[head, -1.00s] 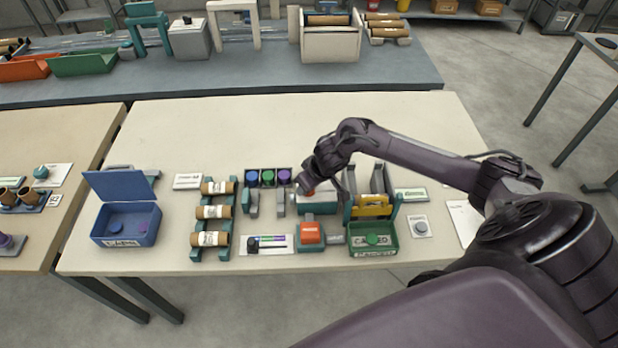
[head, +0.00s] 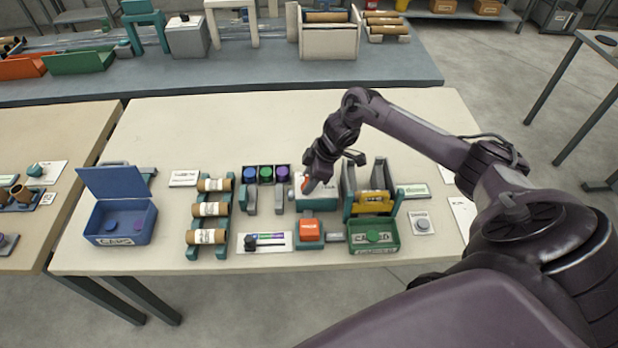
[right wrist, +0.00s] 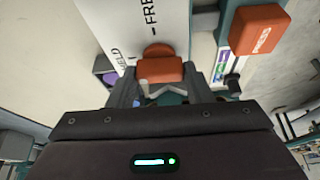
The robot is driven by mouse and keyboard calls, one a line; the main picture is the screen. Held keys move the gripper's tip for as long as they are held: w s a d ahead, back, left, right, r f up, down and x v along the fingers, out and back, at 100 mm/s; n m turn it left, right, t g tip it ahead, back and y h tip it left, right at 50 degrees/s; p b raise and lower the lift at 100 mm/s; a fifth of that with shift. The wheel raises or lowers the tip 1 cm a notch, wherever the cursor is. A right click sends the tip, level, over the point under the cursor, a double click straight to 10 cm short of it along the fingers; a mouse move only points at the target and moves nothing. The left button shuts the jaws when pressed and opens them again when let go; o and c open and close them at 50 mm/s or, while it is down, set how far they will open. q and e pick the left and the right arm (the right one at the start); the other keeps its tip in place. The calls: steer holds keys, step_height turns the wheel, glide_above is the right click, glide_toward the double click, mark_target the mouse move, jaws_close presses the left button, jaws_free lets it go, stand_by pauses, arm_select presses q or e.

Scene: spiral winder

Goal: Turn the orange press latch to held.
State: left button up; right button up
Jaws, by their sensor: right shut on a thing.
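The orange press latch (right wrist: 160,70) sits between my right gripper's fingers in the right wrist view, on a white plate (right wrist: 135,30) lettered FREE and, partly covered, HELD. In the head view a bit of the orange latch (head: 309,187) shows under my right gripper (head: 310,181), on top of a teal and white block (head: 316,203). The gripper is shut on the latch from above. Its fingers hide part of the latch, and I cannot tell which word it points to. My left gripper is not in view.
An orange PRESS button (head: 310,230) stands just in front of the block. A rack of coloured caps (head: 265,174) is to the left, and a teal stand with a yellow part (head: 372,203) is close on the right. The table behind is clear.

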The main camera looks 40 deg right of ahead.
steer(key=shift+n, duration=0.5)
steer(key=o, duration=1)
steer(key=b+v, duration=0.2)
steer(key=v, duration=0.6)
steer(key=shift+w+f, duration=0.1)
